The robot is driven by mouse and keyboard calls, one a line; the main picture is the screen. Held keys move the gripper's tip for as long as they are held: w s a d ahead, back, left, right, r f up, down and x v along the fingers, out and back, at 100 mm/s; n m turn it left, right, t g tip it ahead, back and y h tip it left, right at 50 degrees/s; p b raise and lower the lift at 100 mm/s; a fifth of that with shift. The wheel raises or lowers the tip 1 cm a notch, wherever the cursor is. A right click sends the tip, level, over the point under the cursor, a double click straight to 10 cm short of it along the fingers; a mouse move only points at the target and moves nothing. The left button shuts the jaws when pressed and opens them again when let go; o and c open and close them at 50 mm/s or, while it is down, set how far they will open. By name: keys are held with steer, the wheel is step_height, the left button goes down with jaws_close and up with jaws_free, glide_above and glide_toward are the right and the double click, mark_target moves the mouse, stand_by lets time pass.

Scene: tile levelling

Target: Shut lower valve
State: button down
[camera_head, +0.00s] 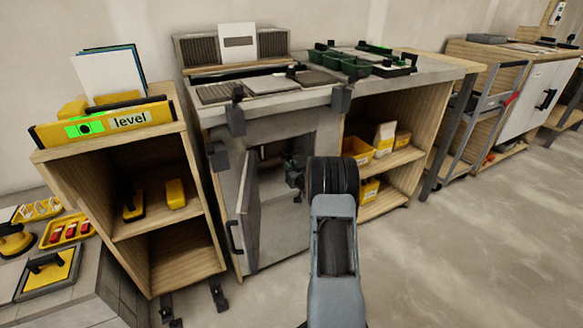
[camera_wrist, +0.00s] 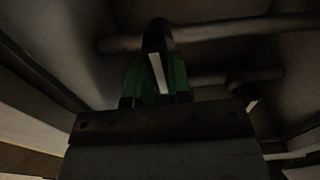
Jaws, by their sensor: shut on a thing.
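In the wrist view my gripper (camera_wrist: 158,72) has green fingers, shut around a dark valve lever with a pale edge (camera_wrist: 156,50). The lever stands by a grey pipe (camera_wrist: 210,36) that crosses the top of the picture. A second pipe (camera_wrist: 205,78) runs below it in the picture, with another dark valve fitting (camera_wrist: 242,86) on it, apart from my gripper. I cannot tell surely which valve is the lower one. In the head view the cabinet door (camera_head: 248,212) stands open, and my arm reaches toward the dim opening. The gripped lever is not clear there.
The open door stands left of my arm. Shelves with yellow boxes (camera_head: 358,148) are to the right of the opening. A wooden shelf unit (camera_head: 192,240) with a yellow level (camera_head: 105,122) stands at left. The floor (camera_head: 470,250) at right is clear.

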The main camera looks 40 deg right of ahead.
steer(key=c, duration=1)
jaws_free()
steer(key=shift+c, duration=0.2)
steer(key=s+a+p, duration=0.2)
steer(key=s+p, duration=0.1)
steer(key=s, duration=1)
steer(key=shift+s+p, duration=0.35)
steer(key=shift+p, duration=0.05)
steer(key=w+a+r+g+p, duration=0.1)
steer(key=a+r+g+p, duration=0.3)
steer(key=r+p, duration=0.7)
steer(key=a+r+g+p, duration=0.2)
steer(key=a+r+p, duration=0.45)
steer(key=r, duration=0.75)
steer(key=s+a+r+n+g+y+p, duration=0.1)
steer(key=s+a+r+g+p, duration=0.7)
steer(key=s+a+r+p, duration=0.8)
steer(key=s+a+r+y, duration=0.1)
steer(key=s+a+r, duration=0.1)
steer(key=r, duration=0.3)
steer(key=shift+s+a+n+y, duration=0.3)
steer(key=shift+s+a+y, duration=0.1)
steer(key=shift+s, duration=0.5)
